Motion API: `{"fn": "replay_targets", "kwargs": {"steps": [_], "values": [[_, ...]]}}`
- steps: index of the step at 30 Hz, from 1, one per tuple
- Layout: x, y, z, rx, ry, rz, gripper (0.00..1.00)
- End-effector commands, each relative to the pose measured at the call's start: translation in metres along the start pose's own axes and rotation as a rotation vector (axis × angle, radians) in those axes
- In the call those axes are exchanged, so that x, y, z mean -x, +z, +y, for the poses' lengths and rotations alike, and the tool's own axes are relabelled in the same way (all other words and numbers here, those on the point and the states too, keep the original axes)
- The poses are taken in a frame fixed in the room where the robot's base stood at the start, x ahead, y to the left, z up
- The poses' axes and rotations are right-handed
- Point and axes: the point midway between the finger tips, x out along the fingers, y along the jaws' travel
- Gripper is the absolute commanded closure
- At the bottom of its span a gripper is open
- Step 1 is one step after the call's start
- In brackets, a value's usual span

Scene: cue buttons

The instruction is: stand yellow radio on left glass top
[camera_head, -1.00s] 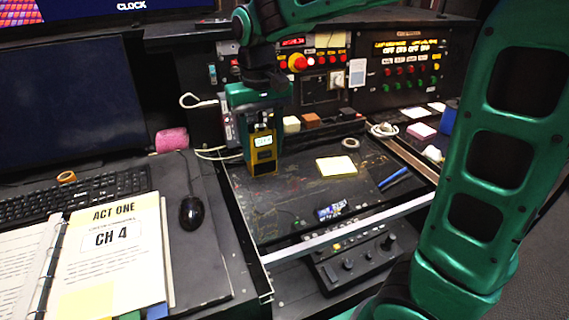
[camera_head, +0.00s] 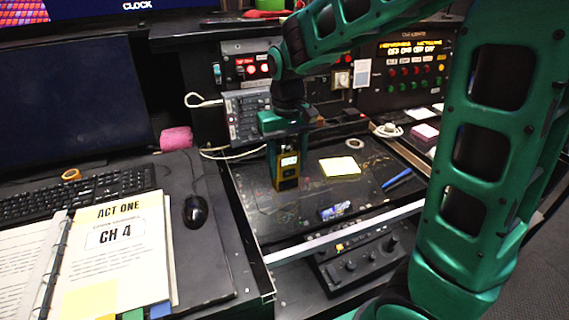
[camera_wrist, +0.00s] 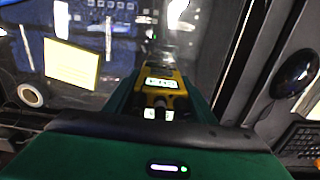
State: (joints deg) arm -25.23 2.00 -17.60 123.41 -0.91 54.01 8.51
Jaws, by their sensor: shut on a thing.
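The yellow radio (camera_head: 289,168) has a small lit screen and is upright, held in my gripper (camera_head: 286,140). In the wrist view, the radio (camera_wrist: 162,84) sits between the green fingers of my gripper (camera_wrist: 158,100). Its lower end is over the back left part of the dark, scuffed glass top (camera_head: 275,222). I cannot tell whether its base touches the glass.
On the glass lie a yellow note pad (camera_head: 340,166), a tape ring (camera_head: 354,143), blue pens (camera_head: 397,179) and a small blue card (camera_head: 335,210). A mouse (camera_head: 196,210) and keyboard (camera_head: 95,188) are to the left. Clear glass lies in front of the radio.

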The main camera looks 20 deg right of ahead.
Motion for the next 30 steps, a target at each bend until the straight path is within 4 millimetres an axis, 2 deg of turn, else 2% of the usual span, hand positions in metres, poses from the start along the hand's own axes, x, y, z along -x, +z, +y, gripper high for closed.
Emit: {"fn": "replay_targets", "kwargs": {"steps": [3,4,6,15,19,23,30], "values": [[-0.001,0.000,0.000,0.000,0.000,0.000,0.77],[-0.002,0.000,0.000,0.000,0.000,0.000,0.45],[-0.001,0.000,0.000,0.000,0.000,0.000,0.31],[0.000,0.000,-0.001,0.001,0.000,0.000,0.31],[0.008,-0.001,-0.001,0.002,-0.001,0.002,0.31],[0.029,-0.001,-0.002,0.003,-0.002,0.005,0.31],[0.077,-0.001,-0.002,0.003,-0.001,0.004,0.31]]}}
